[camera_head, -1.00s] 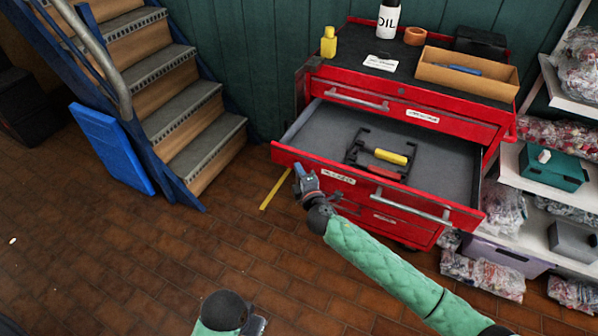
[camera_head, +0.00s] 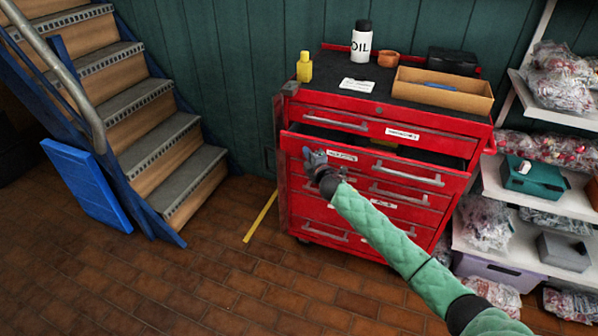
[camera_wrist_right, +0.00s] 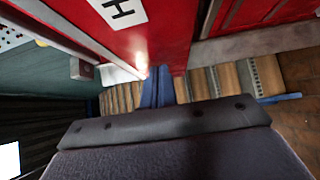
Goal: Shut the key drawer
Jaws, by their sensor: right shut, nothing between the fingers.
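The red drawer (camera_head: 412,170) of the tool cabinet (camera_head: 440,116) stands partly open, with a narrow strip of its dark inside showing behind the front. Something yellowish inside is mostly hidden. My right gripper (camera_head: 313,157) is shut and empty at the left part of the drawer front, beside its label. In the right wrist view its blue fingertips (camera_wrist_right: 157,84) are together close against a red face; whether they touch it I cannot tell. My left gripper is out of view.
An oil bottle (camera_head: 361,42), a yellow bottle (camera_head: 304,67) and a cardboard tray (camera_head: 443,92) stand on the cabinet top. Shelves with bagged goods (camera_head: 487,222) are close on the right. Stairs (camera_head: 160,140) rise at the left. The brick floor (camera_head: 200,285) in front is clear.

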